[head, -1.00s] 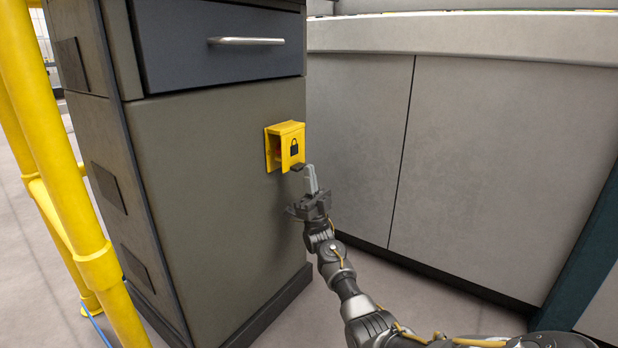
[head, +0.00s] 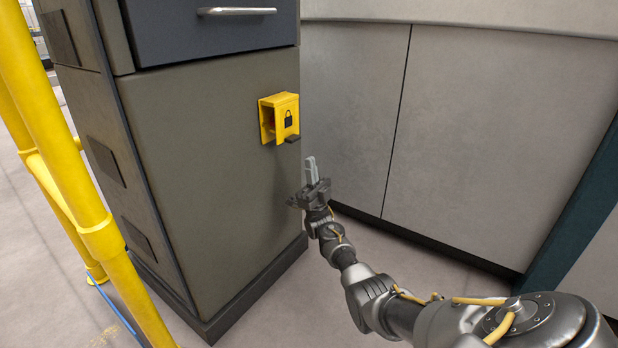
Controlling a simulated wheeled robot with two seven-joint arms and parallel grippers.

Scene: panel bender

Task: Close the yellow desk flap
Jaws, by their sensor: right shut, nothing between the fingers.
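The yellow desk flap (head: 287,119) is a small yellow cover with a black padlock mark, on the front of the grey desk cabinet (head: 205,165) near its right edge. It stands out from the cabinet face, and a dark gap with something red shows at its left side. A small dark tab sticks out at its lower edge. My right gripper (head: 310,160) is shut and empty, below and to the right of the flap, with a visible gap between them. My left gripper is not in view.
A dark drawer (head: 215,30) with a metal handle (head: 236,11) is above the flap. A yellow rail (head: 70,170) stands at the left. Large grey panels (head: 470,120) rise at the right. Some floor (head: 290,300) is clear in front of the cabinet.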

